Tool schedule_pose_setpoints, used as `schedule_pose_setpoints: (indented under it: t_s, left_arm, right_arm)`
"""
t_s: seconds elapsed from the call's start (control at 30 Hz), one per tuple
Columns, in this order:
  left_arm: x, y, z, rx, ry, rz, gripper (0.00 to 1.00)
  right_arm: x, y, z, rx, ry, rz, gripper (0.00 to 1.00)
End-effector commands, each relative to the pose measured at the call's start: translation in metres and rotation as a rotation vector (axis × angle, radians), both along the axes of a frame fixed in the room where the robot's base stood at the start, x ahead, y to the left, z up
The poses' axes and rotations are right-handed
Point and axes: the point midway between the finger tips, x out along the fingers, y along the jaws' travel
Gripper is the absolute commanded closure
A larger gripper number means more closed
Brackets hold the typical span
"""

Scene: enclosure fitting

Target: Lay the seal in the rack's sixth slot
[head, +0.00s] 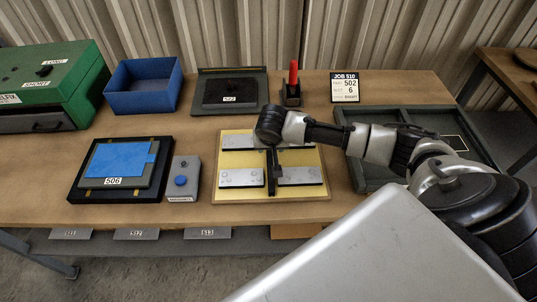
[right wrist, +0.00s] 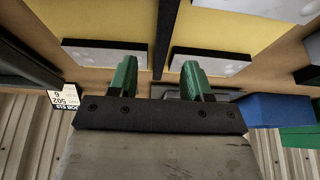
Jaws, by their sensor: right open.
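My right gripper (right wrist: 157,68) is open, with two green fingers apart and nothing seen between them. It is over a yellow board (head: 232,187) with several silver plates (head: 241,177); a black bar (right wrist: 166,30) runs between the plates, in line with the gap between the fingers. In the head view my wrist hides the fingers. I cannot tell which thing is the seal. A dark compartmented tray (head: 376,171) at the right, possibly the rack, is partly covered by my right arm; its slots are not readable. My left gripper is not in view.
A job card (head: 345,87) reads 502 and 6. A blue bin (head: 145,98), a green box (head: 50,85), a black framed pad (head: 230,92), a blue sheet on a tray marked 506 (head: 120,160), a button box (head: 181,180) and a red-handled tool (head: 292,85) stand around the board.

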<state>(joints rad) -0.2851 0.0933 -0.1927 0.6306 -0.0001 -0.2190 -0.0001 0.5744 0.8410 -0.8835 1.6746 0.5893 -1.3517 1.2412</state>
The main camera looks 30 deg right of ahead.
Motion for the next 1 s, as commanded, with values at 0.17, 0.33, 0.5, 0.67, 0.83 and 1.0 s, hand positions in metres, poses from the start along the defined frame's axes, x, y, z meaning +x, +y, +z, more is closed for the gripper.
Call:
schedule_pose_setpoints:
  t_s: [0.17, 0.33, 0.5, 0.67, 0.83, 1.0]
  left_arm:
    - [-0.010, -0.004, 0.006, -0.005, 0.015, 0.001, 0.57]
    - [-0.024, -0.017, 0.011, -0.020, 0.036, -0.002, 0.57]
    - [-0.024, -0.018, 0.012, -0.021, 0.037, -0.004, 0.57]
    - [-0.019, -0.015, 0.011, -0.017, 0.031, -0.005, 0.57]
    - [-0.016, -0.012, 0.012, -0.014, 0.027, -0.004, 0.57]
    - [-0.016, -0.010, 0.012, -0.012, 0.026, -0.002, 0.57]
  right_arm:
    - [0.004, 0.001, -0.013, 0.001, 0.002, 0.001, 0.51]
    - [0.011, 0.000, -0.037, -0.002, 0.001, -0.001, 0.51]
    - [0.016, -0.003, -0.051, 0.000, 0.000, 0.001, 0.51]
    - [0.016, -0.003, -0.053, -0.001, -0.001, 0.001, 0.51]
    - [0.016, -0.003, -0.053, 0.000, 0.000, 0.001, 0.63]
    - [0.016, -0.003, -0.053, 0.000, 0.000, 0.001, 0.89]
